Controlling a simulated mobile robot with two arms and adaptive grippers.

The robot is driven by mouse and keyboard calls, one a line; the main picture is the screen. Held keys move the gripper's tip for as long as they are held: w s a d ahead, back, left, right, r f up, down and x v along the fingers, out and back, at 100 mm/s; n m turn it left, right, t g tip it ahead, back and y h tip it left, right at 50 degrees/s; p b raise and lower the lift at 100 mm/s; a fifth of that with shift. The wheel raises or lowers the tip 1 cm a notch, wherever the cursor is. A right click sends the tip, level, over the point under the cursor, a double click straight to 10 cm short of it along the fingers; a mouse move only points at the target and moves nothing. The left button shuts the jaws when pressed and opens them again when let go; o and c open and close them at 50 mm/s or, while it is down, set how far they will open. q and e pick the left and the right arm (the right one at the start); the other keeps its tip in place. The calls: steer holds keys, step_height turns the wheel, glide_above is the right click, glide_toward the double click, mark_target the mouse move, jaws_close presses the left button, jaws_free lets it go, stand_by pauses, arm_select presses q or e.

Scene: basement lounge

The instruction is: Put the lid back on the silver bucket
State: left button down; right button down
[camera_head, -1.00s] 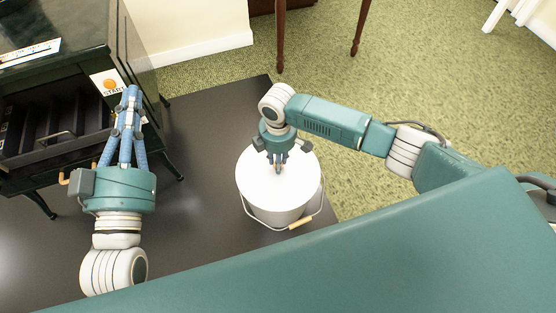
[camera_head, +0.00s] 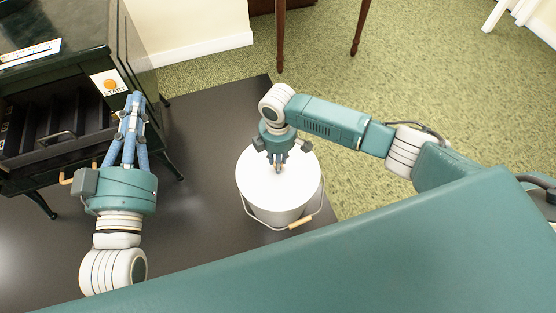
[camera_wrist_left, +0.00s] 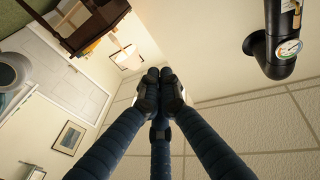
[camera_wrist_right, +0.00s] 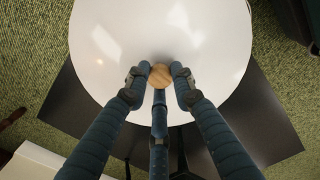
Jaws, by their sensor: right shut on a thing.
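The silver bucket (camera_head: 278,213) stands upright on a dark mat, its wire handle with a wooden grip (camera_head: 300,223) hanging at the front. The white round lid (camera_head: 256,180) lies over the bucket's mouth; whether it is fully seated I cannot tell. My right gripper (camera_head: 279,168) is above the lid's middle, shut on the lid's wooden knob (camera_wrist_right: 160,76), which shows between the fingers in the right wrist view. My left gripper (camera_head: 134,98) is at the left, away from the bucket, its fingertips together and empty; they also meet in the left wrist view (camera_wrist_left: 160,76).
A dark green stove-like cabinet (camera_head: 70,60) with an open front and a START card (camera_head: 109,83) stands at the left, close to my left gripper. The dark mat (camera_head: 205,130) is bare between it and the bucket. Table legs (camera_head: 281,40) stand on green carpet behind.

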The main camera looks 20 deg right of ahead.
arm_select(q)
steer(key=shift+f, duration=0.25)
stand_by(0.4)
steer(key=shift+f+g, duration=0.25)
steer(key=shift+g, duration=0.05)
steer(key=shift+a+f, duration=0.1)
steer(key=shift+f, duration=0.4)
steer(key=shift+f+g, duration=0.25)
steer(key=shift+g, duration=0.05)
arm_select(e)
steer(key=shift+f, duration=0.1)
arm_select(q)
steer(key=shift+f+p, duration=0.3)
steer(key=shift+f, duration=0.05)
steer(key=shift+a+f+y, duration=0.1)
steer(key=shift+f+y, duration=0.1)
steer(key=shift+y, duration=0.2)
steer(key=shift+f+g, duration=0.2)
steer(key=shift+g, duration=0.1)
steer(key=shift+f, duration=0.3)
